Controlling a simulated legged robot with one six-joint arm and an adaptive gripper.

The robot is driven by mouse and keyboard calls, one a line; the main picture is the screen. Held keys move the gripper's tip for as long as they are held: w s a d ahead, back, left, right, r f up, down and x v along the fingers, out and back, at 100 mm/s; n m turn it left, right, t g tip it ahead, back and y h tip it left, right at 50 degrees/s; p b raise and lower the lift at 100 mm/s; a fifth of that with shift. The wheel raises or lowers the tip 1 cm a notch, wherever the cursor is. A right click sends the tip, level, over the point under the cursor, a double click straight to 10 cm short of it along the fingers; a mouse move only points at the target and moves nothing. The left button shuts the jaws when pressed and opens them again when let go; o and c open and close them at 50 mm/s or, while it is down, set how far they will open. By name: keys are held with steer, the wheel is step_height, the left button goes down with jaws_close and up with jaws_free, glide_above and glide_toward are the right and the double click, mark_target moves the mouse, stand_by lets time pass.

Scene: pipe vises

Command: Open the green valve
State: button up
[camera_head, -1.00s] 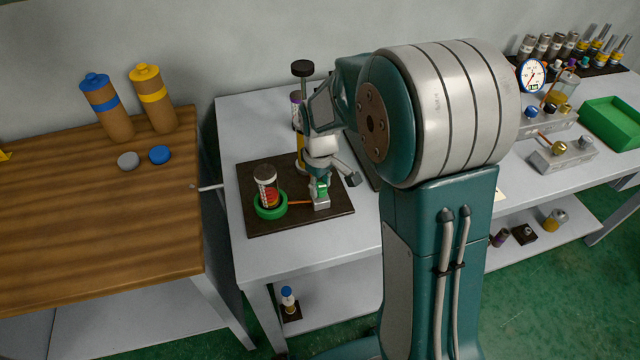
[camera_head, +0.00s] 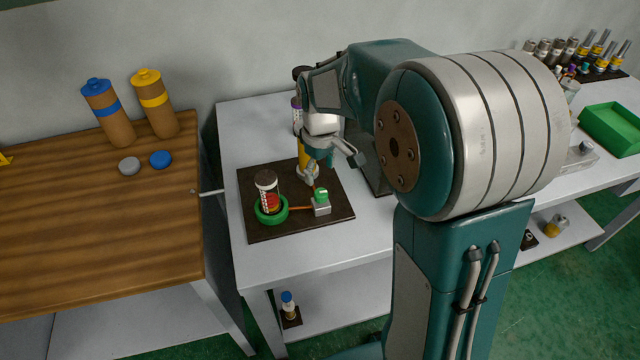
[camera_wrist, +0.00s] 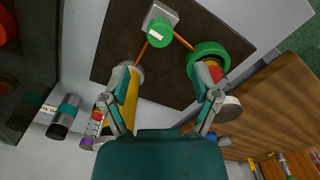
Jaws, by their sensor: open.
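The green valve is a round green knob (camera_head: 321,194) on a small grey block, on a dark board on the white table. In the wrist view the knob (camera_wrist: 159,32) is near the top centre, with a pale mark on its face. A copper-coloured pipe runs from its block toward a green ring (camera_head: 270,214) around a clear cylinder with red and yellow contents. My gripper (camera_head: 335,163) is open, behind and above the knob, apart from it. In the wrist view its fingers (camera_wrist: 169,78) are spread below the knob with nothing held between them.
A wooden table (camera_head: 90,220) at the left holds blue-capped and yellow-capped bottles and two small discs. A green tray (camera_head: 612,125) is at the far right. My arm hides part of the white table.

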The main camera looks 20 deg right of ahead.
mark_target(320, 193)
step_height(320, 193, up, 5)
steer(key=shift+r, duration=0.1)
stand_by(0.5)
steer(key=s+r+m+t, duration=0.2)
steer(key=s+m, duration=0.1)
steer(key=s, duration=0.7)
steer(key=s+r+m+t, duration=0.3)
steer(key=s, duration=0.8)
steer(key=shift+r+m+t, duration=0.25)
steer(key=shift+m+t, duration=0.05)
